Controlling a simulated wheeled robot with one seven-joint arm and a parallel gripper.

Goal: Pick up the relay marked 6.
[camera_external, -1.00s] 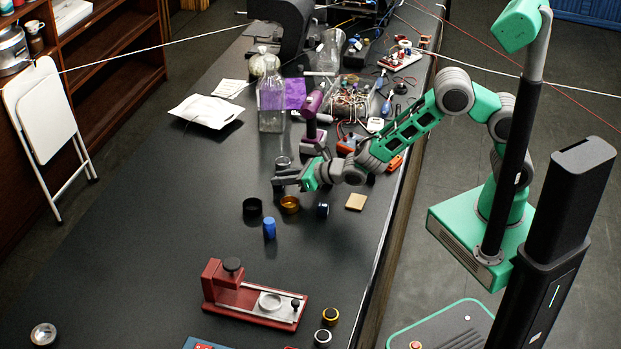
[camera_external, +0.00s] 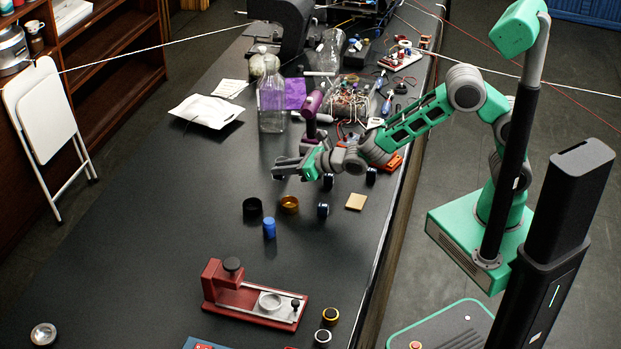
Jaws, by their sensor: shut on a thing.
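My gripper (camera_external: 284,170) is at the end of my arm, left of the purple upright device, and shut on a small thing. The fingers mostly hide that thing, and I cannot read a mark on it. Small dark round parts that look like relays stand on the table: one (camera_external: 323,210) in front of the gripper, one (camera_external: 328,181) below my wrist, and one (camera_external: 371,176) under my forearm. Their numbers are too small to read, so I cannot tell which is 6.
Near the gripper are a black cup (camera_external: 252,207), an amber ring (camera_external: 289,204), a blue cylinder (camera_external: 269,228) and a tan square (camera_external: 356,202). A purple upright device (camera_external: 311,104) and a glass bottle (camera_external: 271,105) stand behind. A red fixture (camera_external: 222,284) is in front.

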